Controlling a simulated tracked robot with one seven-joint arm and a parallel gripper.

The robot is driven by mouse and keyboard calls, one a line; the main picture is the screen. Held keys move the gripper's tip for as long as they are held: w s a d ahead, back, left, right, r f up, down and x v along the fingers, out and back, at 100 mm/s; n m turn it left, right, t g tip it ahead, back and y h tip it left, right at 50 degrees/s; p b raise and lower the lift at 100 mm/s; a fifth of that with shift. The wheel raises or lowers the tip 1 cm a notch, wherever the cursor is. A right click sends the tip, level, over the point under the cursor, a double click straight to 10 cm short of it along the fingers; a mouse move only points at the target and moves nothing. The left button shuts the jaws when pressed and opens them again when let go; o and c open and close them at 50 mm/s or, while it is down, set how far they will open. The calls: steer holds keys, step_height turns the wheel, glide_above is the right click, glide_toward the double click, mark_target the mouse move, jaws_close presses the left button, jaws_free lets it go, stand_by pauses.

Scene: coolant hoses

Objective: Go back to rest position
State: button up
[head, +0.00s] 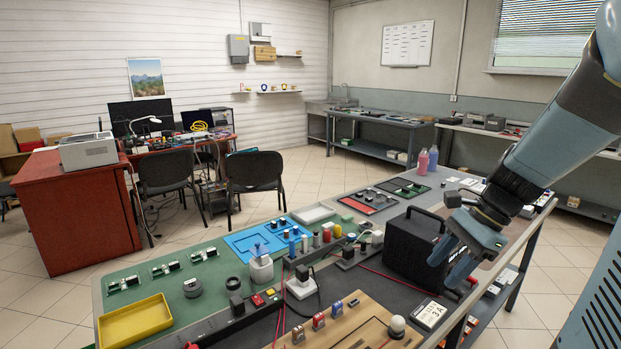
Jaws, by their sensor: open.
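My gripper (456,268) hangs at the right, over the front right part of the workbench, with its fingers pointing down and to the left. It is open, and I see nothing held in it. It overlaps the right side of a black box with a handle (411,246) in the picture; I cannot tell whether they touch. My arm reaches in from the upper right corner.
The workbench carries a yellow tray (135,321), a blue mat (262,238), a wooden board (345,325) and several small parts. Pink bottles (427,161) stand at its far end. Chairs (254,174) and a red desk (75,207) stand beyond open tiled floor.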

steer(key=s+a+r+n+t+h, duration=0.2)
steer(key=s+r+n+t+h, duration=0.3)
steer(key=r+n, duration=0.5)
steer(key=shift+s+a+n+t+h, duration=0.3)
steer(key=shift+s+n, duration=0.8)
steer(key=shift+n, duration=1.4)
steer(key=shift+d, duration=0.1)
